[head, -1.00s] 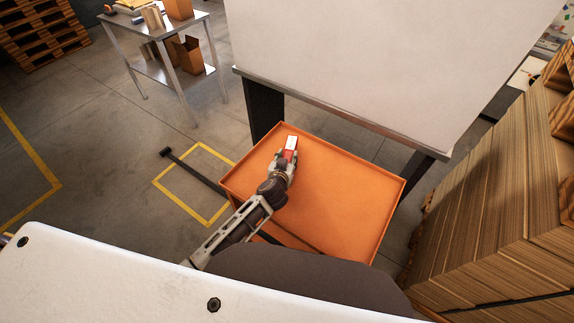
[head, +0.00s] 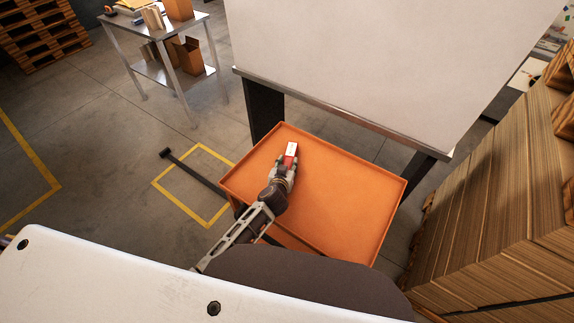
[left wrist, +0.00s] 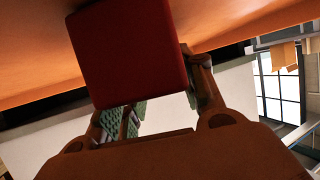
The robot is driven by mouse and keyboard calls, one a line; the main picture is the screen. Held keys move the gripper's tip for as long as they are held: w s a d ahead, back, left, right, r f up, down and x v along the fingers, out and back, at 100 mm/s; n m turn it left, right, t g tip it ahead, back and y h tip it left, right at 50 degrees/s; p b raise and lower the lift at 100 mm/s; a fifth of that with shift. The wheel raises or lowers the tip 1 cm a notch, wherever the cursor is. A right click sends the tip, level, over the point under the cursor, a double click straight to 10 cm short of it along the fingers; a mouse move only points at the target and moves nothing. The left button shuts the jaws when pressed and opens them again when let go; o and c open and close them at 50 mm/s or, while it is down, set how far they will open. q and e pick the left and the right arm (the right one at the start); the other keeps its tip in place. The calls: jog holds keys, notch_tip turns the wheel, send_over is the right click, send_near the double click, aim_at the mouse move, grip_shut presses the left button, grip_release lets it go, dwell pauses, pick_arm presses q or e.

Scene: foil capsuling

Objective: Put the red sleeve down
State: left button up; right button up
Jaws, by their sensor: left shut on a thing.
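The red sleeve (head: 290,158) is small, with a white face upward in the head view. It shows large and dark red in the left wrist view (left wrist: 127,50), between the fingers. My left gripper (head: 288,161) is shut on it, over the upper left part of the orange tray (head: 345,195). The gripper's fingers also show in the left wrist view (left wrist: 155,105). The tray's orange surface lies close to the sleeve in that view, but I cannot tell whether they touch. My right gripper is not in view.
A white-topped table (head: 380,50) stands beyond the tray. Stacked cardboard (head: 490,190) is at the right. A metal shelf table (head: 170,70) with boxes is at the upper left. The rest of the tray is bare.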

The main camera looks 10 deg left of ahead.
pick_arm(q)
jog(key=shift+f, duration=0.1)
jog(key=o, duration=1)
jog(key=shift+v, duration=0.8)
jog(key=shift+p+v, duration=0.65)
jog(key=shift+v, duration=4.6)
jog(key=shift+w, duration=0.1)
